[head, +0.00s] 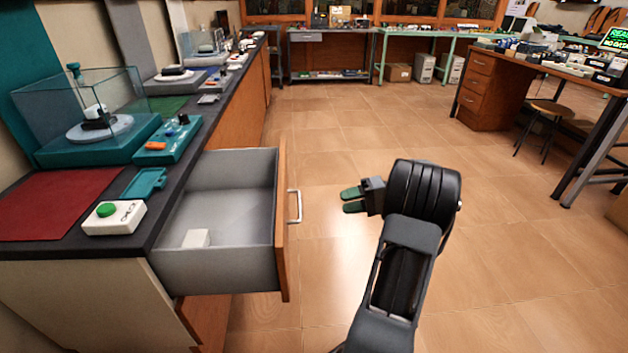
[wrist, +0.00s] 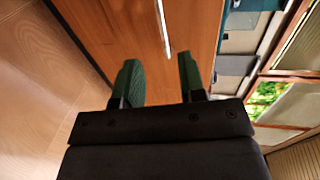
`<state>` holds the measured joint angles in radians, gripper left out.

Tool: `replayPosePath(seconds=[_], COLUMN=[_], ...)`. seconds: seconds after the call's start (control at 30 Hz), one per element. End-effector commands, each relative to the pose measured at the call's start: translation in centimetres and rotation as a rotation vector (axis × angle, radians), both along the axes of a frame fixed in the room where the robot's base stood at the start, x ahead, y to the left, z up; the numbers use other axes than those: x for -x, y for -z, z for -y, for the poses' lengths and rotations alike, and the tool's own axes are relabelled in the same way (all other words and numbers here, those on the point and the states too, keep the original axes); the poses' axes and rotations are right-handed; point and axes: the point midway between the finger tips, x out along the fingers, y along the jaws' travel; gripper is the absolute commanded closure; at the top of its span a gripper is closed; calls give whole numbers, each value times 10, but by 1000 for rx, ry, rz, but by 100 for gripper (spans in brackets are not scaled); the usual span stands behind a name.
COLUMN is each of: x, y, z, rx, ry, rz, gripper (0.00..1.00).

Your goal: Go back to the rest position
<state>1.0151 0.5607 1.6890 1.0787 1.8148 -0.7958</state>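My gripper (head: 351,200) is in front of the open drawer, a short way right of its handle in the head view. Its two green fingers point left toward the drawer front. In the wrist view my gripper (wrist: 160,75) shows its fingers spread apart with nothing between them. The wooden drawer front and its silver handle (wrist: 162,25) lie beyond the fingers. The handle also shows in the head view (head: 295,206), and my gripper appears apart from it.
The dark counter (head: 205,119) carries a white box with a green button (head: 114,217) and a glass case (head: 94,110). A wooden desk (head: 482,90) stands right. Open floor lies between.

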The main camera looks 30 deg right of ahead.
Motion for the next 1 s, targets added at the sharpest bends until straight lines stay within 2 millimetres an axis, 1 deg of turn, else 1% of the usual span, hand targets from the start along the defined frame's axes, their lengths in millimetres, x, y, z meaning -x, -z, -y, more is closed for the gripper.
replayPosePath(seconds=[0.2,0.27,0.33,0.37,0.47,0.5,0.57,0.6,0.67,0.7,0.77,0.8,0.9,1.0], x=[-1,-2,-5,-7,-8,-6,0,5,15,23,35,43,61,75], y=[-3,-11,-28,-38,-79,-97,-124,-140,-164,-180,-202,-217,-250,-278], z=[-2,-8,-24,-34,-77,-97,-126,-145,-169,-183,-201,-211,-230,-242], rx=[4,16,50,70,180,241,344,420,535,615,733,809,985,1129], ry=[-4,-17,-45,-63,-134,-166,-209,-234,-262,-277,-291,-295,-295,-280], rz=[-4,-19,-57,-81,-185,-231,-295,-333,-372,-389,-401,-398,-362,-300], gripper=[63,63,63,63,63,63,63,63,63,63,63,63,63,63])
